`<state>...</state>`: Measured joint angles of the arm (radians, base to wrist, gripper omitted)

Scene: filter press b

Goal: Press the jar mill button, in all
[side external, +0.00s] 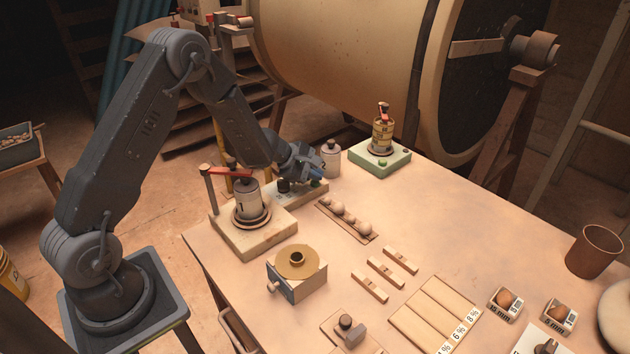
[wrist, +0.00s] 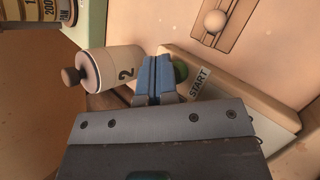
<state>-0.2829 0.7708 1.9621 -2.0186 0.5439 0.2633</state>
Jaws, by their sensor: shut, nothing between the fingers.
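The jar mill (side external: 300,195) is a low pale box near the back edge of the table. Its green button (wrist: 181,71) sits beside a START label (wrist: 199,82) in the wrist view, partly hidden behind my fingers. The button also shows in the side view (side external: 315,183), just under my fingertips. My gripper (side external: 317,174) is shut and empty, its blue fingers (wrist: 156,62) pointing at the mill's top beside the button. I cannot tell whether they touch it. A pale jar marked 2 (wrist: 112,68) is close to the left of the fingers in the wrist view.
A clamped jar marked 1 (side external: 248,200) stands left of the mill. A green-based device (side external: 380,158) with a sieve stack stands behind right. A rack of pale balls (side external: 345,217) lies in front of the mill. The table's right middle is clear.

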